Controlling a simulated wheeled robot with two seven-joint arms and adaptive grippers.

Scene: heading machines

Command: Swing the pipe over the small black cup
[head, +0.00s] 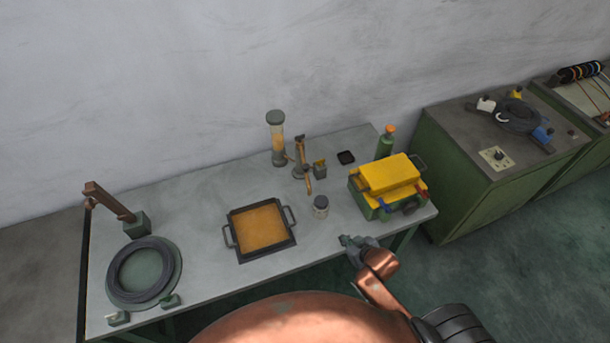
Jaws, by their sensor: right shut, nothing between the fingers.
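A small brown pipe (300,148) stands on a grey base at the back middle of the table, with a short brown spout hanging at its front. A small dark cup-like jar with a grey lower part (321,207) stands in front of it, right of the tray. My left gripper is not in view.
A black-rimmed tray with orange contents (289,245) lies mid-table. A larger brown pipe arm (112,203) and a round dark coil (142,271) are at left. A yellow-topped green box (388,173), a green bottle (386,143) and a tall clear cylinder (277,137) also stand there.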

